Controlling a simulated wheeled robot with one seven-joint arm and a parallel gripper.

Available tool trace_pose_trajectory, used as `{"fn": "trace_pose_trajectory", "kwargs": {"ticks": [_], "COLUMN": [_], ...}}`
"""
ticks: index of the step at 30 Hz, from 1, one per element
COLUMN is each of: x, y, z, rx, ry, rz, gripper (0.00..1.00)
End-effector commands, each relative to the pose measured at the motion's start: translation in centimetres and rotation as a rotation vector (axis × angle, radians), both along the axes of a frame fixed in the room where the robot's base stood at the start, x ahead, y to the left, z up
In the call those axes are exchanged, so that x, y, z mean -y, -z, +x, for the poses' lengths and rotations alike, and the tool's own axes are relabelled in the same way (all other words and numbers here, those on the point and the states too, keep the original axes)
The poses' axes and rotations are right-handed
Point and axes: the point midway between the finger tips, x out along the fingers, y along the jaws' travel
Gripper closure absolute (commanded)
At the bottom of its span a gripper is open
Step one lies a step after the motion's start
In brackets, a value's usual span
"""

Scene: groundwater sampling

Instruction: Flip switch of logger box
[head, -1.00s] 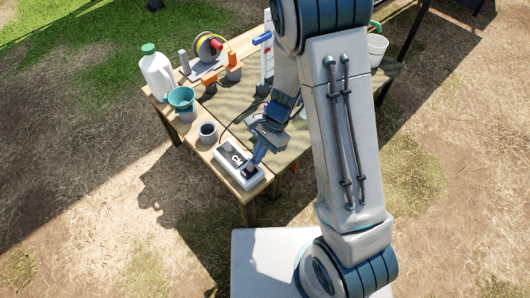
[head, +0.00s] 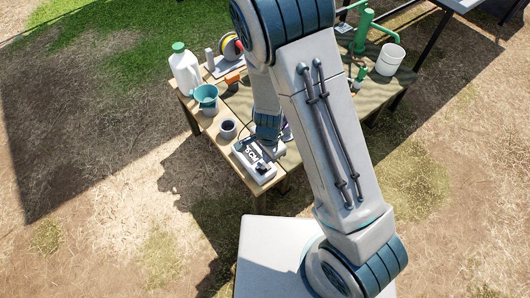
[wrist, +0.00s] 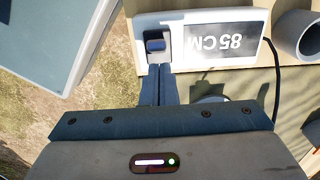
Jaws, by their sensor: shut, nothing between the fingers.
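The logger box (wrist: 178,58) is a white case on the table edge, with a dark display (wrist: 222,40) reading "85 CM", upside down in the wrist view. Its switch (wrist: 155,45) is a small dark blue rocker in a recess beside the display. The box also shows in the head view (head: 265,178). My gripper (wrist: 160,68) is shut and empty. Its fingertips lie just below the switch in the wrist view, apart from it in the picture; their height above the box is unclear. In the head view the gripper is beside the box, partly hidden by my arm.
A grey cup (head: 228,129) stands close to the box, and a dark cable (wrist: 275,75) runs beside it. A teal funnel (head: 205,94), a white jug (head: 184,70) and a reel (head: 230,46) stand farther back. A white bucket (head: 390,60) and green pump (head: 363,32) are at right.

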Motion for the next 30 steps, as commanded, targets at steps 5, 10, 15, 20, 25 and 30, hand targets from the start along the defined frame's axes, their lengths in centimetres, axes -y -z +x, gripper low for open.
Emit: {"fn": "trace_pose_trajectory", "kwargs": {"ticks": [5, 10, 15, 20, 25, 30], "x": [-0.1, -0.2, -0.2, -0.2, -0.2, 0.5], "y": [-0.2, -1.0, -1.6, -1.6, -1.6, -2.2], "z": [-0.1, -0.1, -0.1, -0.1, -0.1, 0.4], "rx": [-0.001, -0.001, -0.002, -0.003, -0.003, -0.001], "ry": [-0.003, -0.008, -0.008, -0.008, -0.007, -0.005], "rz": [0.001, 0.002, 0.001, 0.002, 0.002, 0.002], "gripper": [1.00, 1.00, 1.00, 1.00, 1.00, 1.00]}}
